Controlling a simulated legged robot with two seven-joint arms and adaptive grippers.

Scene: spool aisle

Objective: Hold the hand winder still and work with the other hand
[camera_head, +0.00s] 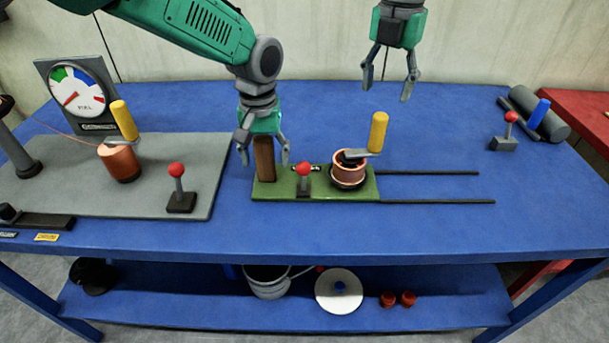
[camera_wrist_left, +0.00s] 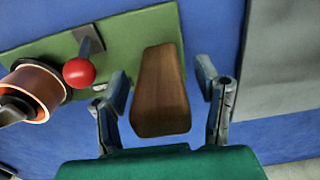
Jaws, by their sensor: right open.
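The hand winder has a green base (camera_head: 330,191) on the blue bench, with a wooden grip (camera_head: 265,165) standing at its left end. A red-knobbed lever (camera_head: 304,172) and a copper spool (camera_head: 348,172) with a yellow crank handle (camera_head: 378,131) are on the base. My left gripper (camera_head: 264,158) is open, its fingers on either side of the wooden grip. In the left wrist view the grip (camera_wrist_left: 160,95) lies between the fingers (camera_wrist_left: 162,85), with gaps showing on both sides. My right gripper (camera_head: 387,90) is open and empty, above and behind the crank handle.
A grey plate (camera_head: 215,165) at left carries another copper spool (camera_head: 119,162), a red-knobbed lever (camera_head: 178,185) and a dial (camera_head: 80,93). Two dark rods (camera_head: 430,172) extend right from the winder. A small lever (camera_head: 507,135) and a grey cylinder (camera_head: 545,118) lie at right.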

